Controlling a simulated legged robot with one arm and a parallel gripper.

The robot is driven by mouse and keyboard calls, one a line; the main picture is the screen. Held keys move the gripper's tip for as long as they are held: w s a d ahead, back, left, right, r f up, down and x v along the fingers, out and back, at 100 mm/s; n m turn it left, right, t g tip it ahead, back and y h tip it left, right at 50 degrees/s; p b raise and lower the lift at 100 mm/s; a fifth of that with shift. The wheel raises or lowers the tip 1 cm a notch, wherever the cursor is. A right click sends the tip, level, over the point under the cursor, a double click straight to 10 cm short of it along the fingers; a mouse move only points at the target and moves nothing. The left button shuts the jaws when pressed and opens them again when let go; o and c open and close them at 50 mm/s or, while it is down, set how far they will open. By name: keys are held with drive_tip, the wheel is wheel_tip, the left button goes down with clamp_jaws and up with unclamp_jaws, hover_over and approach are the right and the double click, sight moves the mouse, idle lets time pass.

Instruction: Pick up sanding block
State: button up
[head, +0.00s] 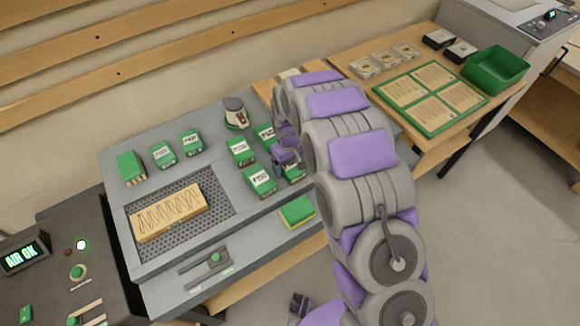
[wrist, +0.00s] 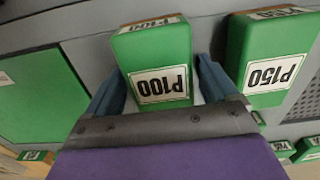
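Several green sanding blocks with white grit labels stand on the grey bench top. In the wrist view, the block marked P100 (wrist: 150,55) sits between the two blue-grey fingers of my gripper (wrist: 160,78), one on each side. A narrow gap shows beside the right finger; contact on the left cannot be told. A block marked P150 (wrist: 268,55) stands just to the right, outside the fingers. In the head view, my gripper (head: 287,160) is low among the blocks and partly hides one (head: 294,175). Another labelled block (head: 260,182) stands to its left.
A wooden block (head: 168,212) lies on a perforated panel (head: 222,217). A jar (head: 236,113) stands behind. A green-yellow pad (head: 297,211) lies near the front edge. A green bin (head: 496,69) and a green-framed board (head: 384,92) are on the right table.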

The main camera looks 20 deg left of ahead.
drive_tip(key=shift+a+f, duration=0.15)
drive_tip(key=shift+a, duration=0.3)
drive_tip(key=shift+c, duration=1.4)
drive_tip(key=shift+d+r, duration=0.25)
drive_tip(key=shift+d, duration=0.6)
drive_tip(key=c, duration=0.7)
drive_tip(key=shift+a, duration=0.5)
drive_tip(key=shift+a+r, duration=0.2)
drive_tip(key=r, duration=0.2)
drive_tip(key=r+p, duration=0.1)
drive_tip(key=shift+d, duration=0.25)
drive_tip(key=s+d, duration=0.1)
drive_tip(key=s, duration=0.3)
drive_tip(key=s+d+r+p, duration=0.1)
drive_tip(key=s, duration=0.4)
drive_tip(key=s+d+p, duration=0.1)
drive_tip(key=s, duration=0.3)
drive_tip(key=shift+s+d+r, duration=0.2)
drive_tip(key=shift+s+d, duration=0.15)
drive_tip(key=shift+s, duration=0.9)
